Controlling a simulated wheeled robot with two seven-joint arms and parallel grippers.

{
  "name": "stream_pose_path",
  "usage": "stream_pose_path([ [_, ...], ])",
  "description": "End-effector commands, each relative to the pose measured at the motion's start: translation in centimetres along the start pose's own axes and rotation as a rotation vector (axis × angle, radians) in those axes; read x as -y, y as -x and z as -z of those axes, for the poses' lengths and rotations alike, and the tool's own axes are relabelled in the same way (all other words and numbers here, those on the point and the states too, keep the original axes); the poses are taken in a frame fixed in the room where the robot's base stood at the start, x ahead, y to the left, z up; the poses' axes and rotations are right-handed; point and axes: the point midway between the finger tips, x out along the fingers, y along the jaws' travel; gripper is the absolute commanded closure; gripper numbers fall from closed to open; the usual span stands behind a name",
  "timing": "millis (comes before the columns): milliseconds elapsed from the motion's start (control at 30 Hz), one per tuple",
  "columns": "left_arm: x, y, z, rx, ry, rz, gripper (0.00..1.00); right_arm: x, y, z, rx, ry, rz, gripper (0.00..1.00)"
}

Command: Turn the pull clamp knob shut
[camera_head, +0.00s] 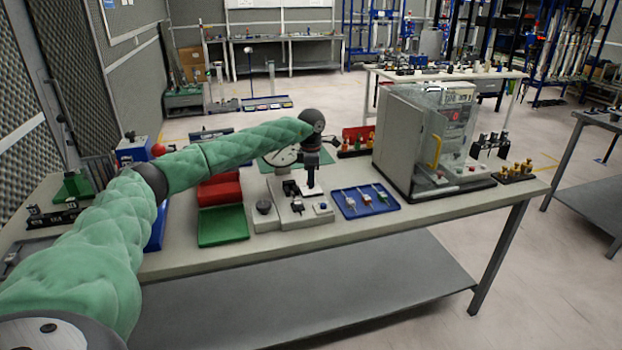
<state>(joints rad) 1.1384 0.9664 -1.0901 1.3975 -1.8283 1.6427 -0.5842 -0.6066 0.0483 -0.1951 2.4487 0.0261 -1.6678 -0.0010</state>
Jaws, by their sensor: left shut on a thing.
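My left arm, padded in green, reaches in from the left. Its left gripper (311,176) points down over the fixture block (268,224). The gripper is shut on a small part at the top of that block, apparently the pull clamp knob; the fingers hide it, so its turn position cannot be told. The block is pale grey and stands on the table, with a black round knob (264,207) at its left and small dark parts at its front. My right gripper is not in view.
A blue tray (349,213) with several small tools lies right of the block. A clear-sided machine enclosure (398,140) stands farther right. A green tray (222,240) and red bin (219,190) are left. The table's front edge (400,222) is clear.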

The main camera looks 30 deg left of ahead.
Motion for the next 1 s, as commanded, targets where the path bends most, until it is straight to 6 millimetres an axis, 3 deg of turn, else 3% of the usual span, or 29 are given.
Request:
stream_pose_path([
  [100,-0.1,0.2,0.1,0.002,0.002,-0.003,0.96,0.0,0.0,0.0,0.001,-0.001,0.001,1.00],
  [133,-0.1,0.2,0.1,0.002,0.002,-0.003,0.72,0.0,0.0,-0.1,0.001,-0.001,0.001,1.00],
  [233,-0.1,0.2,0.1,0.001,0.002,-0.003,0.52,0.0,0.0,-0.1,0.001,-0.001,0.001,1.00],
  [633,-0.1,0.7,0.0,0.001,0.001,-0.002,0.52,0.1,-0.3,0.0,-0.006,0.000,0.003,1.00],
  [1000,-0.1,6.0,0.0,0.003,0.001,-0.002,0.52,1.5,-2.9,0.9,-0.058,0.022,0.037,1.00],
])
